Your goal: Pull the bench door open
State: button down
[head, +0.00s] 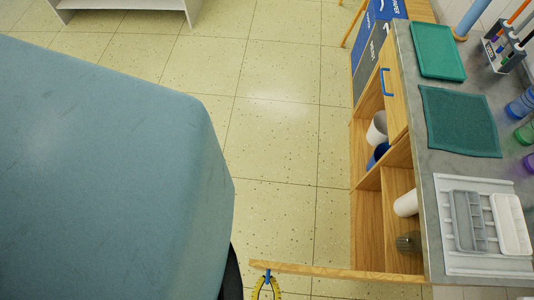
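The bench (372,222) runs along the right side with a grey top. A wooden door (335,272) stands out from its near end, roughly square to the bench front, so it is open. I see mostly its top edge. A blue handle (267,277) is at its outer end, and a yellow-and-black loop (265,289) is at the handle, cut off by the bottom edge. I cannot tell whether the loop hangs on the handle. My gripper is not in view.
Open compartments hold a white cup (377,129), a white cylinder (406,203) and a glass jar (408,242). A drawer handle (386,82) sticks out farther back. The tiled floor (285,140) between is clear.

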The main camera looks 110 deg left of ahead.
jog(key=c, duration=1.1)
grip_release()
jog(key=shift+v, duration=5.95)
